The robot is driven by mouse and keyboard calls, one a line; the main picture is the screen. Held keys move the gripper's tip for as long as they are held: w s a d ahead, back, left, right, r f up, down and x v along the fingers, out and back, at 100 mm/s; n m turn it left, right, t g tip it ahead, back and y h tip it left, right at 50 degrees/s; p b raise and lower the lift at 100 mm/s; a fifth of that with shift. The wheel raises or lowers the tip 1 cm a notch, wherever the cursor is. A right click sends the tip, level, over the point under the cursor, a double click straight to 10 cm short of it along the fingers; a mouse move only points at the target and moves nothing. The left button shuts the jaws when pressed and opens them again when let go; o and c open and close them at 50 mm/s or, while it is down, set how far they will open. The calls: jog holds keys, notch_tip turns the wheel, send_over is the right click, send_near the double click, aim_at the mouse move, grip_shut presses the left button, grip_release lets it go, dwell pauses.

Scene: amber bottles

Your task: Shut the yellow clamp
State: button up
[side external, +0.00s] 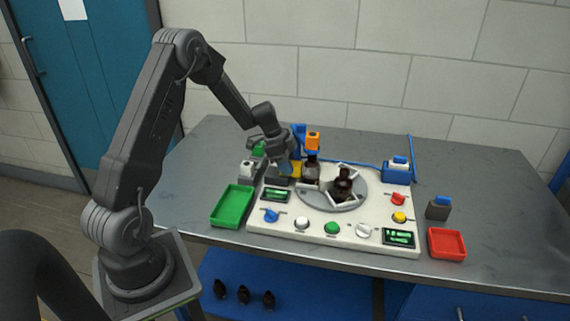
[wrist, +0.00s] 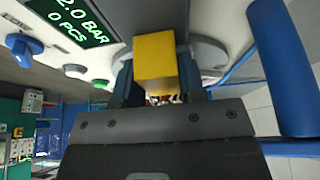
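The yellow clamp's block (wrist: 155,55) sits between the two blue fingers of my gripper (wrist: 157,88) in the wrist view. The fingers lie close along both its sides, and I cannot tell whether they press on it. In the side view my gripper (side external: 288,166) points down at the back left of the white panel (side external: 262,229). Only a small bit of the yellow clamp (side external: 296,169) shows beside the fingers there. The clamp's base and how far it is closed are hidden.
A grey turntable (side external: 345,205) with amber bottles (side external: 343,185) stands just right of my gripper. An orange-topped blue post (side external: 313,141) rises close behind. A green tray (side external: 233,206) lies left of the panel, a red tray (side external: 447,243) right. A blue cylinder (wrist: 282,65) is near in the wrist view.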

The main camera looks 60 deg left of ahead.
jog(key=o, duration=0.4)
jog(key=shift+w+d, duration=0.1)
jog(key=shift+o, duration=0.2)
jog(key=v, duration=1.4)
jog(key=shift+d, duration=0.1)
jog(key=s+d+r+n+y, duration=0.1)
jog(key=s+d+r+n, duration=0.15)
jog(key=d+r, duration=0.55)
jog(key=s+d+r+n+t+y, duration=0.1)
jog(key=s+d+n, duration=0.5)
jog(key=s+d, duration=1.2)
jog(key=shift+s+r+t+y, duration=0.2)
jog(key=shift+s+t+y, duration=0.25)
jog(key=shift+t+y, duration=0.2)
